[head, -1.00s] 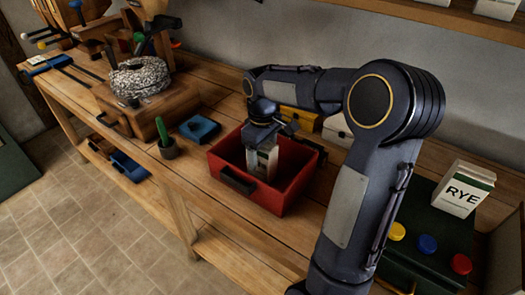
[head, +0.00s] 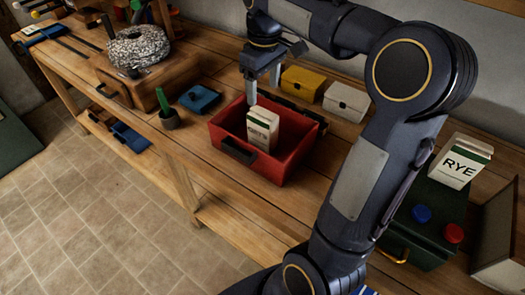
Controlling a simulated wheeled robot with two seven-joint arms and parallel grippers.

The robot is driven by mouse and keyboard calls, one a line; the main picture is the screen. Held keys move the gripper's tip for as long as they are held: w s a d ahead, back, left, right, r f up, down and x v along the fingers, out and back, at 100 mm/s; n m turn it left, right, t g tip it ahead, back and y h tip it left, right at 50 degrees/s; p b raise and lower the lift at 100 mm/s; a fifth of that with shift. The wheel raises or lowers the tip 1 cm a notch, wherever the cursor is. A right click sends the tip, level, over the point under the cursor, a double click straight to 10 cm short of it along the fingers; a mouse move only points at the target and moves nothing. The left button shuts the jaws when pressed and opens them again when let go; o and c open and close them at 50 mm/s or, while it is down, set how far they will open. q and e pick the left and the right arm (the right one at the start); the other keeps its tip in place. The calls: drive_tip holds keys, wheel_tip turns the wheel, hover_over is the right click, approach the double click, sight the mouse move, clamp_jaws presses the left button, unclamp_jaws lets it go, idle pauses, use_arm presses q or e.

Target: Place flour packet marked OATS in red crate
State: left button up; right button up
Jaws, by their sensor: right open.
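A white and green flour packet (head: 263,128) stands in the red crate (head: 290,158), tilted a little; its lettering is too small to read surely. The crate sits on the wooden bench with a black handle on its front. My right gripper (head: 262,88) is open and empty, above the crate's back part and clear of the packet, its fingers pointing down. My left gripper is not in view.
A yellow box (head: 303,83) and a white box (head: 346,101) stand behind the crate. A packet marked RYE (head: 460,161) stands on a dark green box (head: 425,205) at right.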

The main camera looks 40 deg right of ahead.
drive_tip(key=s+a+f+m+t+y, duration=0.1)
drive_tip(key=s+a+f+m+t, duration=0.1)
drive_tip(key=s+a+f, duration=0.2)
drive_tip(key=s+a+f+m+t+y, duration=0.2)
drive_tip(key=s+a+f+t, duration=0.1)
drive_tip(key=s+a, duration=0.8)
drive_tip(key=s+f, duration=0.1)
drive_tip(key=s, duration=0.3)
drive_tip(key=shift+f+m+y, duration=0.2)
drive_tip(key=shift+m+y, duration=0.1)
drive_tip(key=shift+m, duration=0.1)
